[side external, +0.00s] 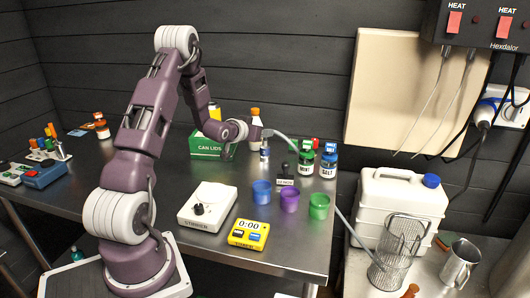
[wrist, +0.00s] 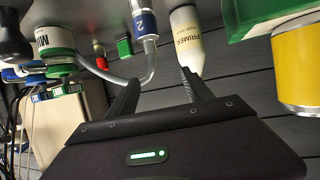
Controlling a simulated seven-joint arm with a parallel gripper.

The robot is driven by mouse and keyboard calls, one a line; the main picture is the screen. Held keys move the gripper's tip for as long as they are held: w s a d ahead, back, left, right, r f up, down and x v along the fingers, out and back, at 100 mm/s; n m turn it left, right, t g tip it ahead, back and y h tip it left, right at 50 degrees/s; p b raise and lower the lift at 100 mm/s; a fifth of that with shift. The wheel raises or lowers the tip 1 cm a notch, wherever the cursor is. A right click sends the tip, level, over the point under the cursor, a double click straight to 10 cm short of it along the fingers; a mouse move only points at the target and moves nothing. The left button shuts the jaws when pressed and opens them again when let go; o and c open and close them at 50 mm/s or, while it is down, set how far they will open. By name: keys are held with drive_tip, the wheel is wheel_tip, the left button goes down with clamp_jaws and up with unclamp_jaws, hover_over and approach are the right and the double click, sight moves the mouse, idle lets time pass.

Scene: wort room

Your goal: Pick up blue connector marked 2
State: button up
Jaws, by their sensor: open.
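The blue connector marked 2 (wrist: 145,24) is at the top of the wrist view, on the end of a grey hose that curves away to the left. In the side view my gripper (side external: 264,133) is just above the connector, small and hard to make out.
A white PRIMER bottle (wrist: 187,42) stands close beside the connector, near the right fingertip. A green CAN LIDS box (side external: 206,150) is to the left. Jars (side external: 327,163) stand to the right; blue, purple and green cups (side external: 289,201) are in front.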

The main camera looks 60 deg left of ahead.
sight(262, 147)
wheel_tip(262, 147, down, 6)
drive_tip(key=shift+w+f, duration=0.15)
drive_tip(key=shift+f, duration=0.1)
drive_tip(key=x, duration=0.6)
drive_tip(key=shift+w+f, duration=0.3)
drive_tip(key=shift+w, duration=0.1)
clamp_jaws()
